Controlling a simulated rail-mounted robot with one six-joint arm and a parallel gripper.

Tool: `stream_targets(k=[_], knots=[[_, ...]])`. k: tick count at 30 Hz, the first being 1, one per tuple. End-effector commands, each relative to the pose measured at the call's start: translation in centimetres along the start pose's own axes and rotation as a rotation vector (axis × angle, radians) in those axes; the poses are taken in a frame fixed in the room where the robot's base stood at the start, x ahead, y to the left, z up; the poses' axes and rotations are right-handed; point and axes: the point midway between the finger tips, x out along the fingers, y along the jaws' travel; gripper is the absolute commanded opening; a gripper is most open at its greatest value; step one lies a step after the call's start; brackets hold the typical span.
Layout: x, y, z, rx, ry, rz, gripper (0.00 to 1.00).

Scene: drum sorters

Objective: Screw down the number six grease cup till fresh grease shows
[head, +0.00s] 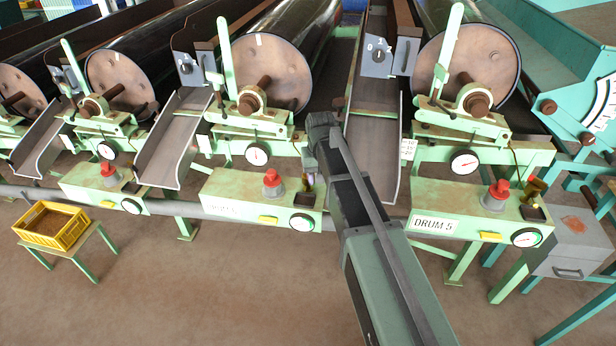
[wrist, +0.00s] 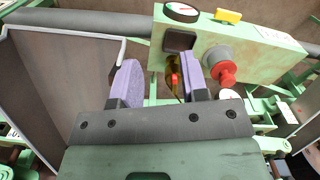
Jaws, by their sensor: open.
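My gripper (wrist: 160,68) is open, with its two purple-padded fingers pointing toward a green drum station box (wrist: 245,45). A small brass-coloured cup with a red part (wrist: 173,75) shows between the fingers in the wrist view, nearer the right finger; I cannot tell whether they touch. Its base is partly hidden. In the head view my gripper (head: 318,135) hangs over the right end of the middle station box (head: 245,198), and the cup there is mostly hidden. That box's label (head: 223,208) is too faint to read surely. No fresh grease can be made out.
A red knob (wrist: 222,75) stands close right of the fingers, and a grey chute (wrist: 60,70) lies left. A similar station marked DRUM 5 (head: 432,224) has its own brass cup (head: 536,188). A yellow crate (head: 50,226) sits on a low stand. The front floor is clear.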

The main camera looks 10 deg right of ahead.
Motion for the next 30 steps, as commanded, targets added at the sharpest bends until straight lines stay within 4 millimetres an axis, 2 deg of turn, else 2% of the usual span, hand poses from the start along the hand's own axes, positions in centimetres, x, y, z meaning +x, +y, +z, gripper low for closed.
stream_targets(k=[1,3,6,8,14,17,27,30], knots=[[0.6,-0.2,-6.9,0.014,0.0,0.0,0.38],[0.7,-0.4,-12.4,0.036,-0.001,0.0,0.38],[0.6,-0.5,-16.8,0.064,-0.001,-0.001,0.38],[0.6,-0.5,-17.4,0.077,-0.001,-0.001,0.38],[1.2,-0.5,-16.8,0.093,0.0,-0.001,0.38],[2.7,-0.5,-16.8,0.093,0.0,-0.001,0.38],[10.4,-0.5,-16.8,0.093,-0.001,-0.001,0.38],[11.5,-0.5,-16.8,0.093,-0.001,-0.001,0.38]])
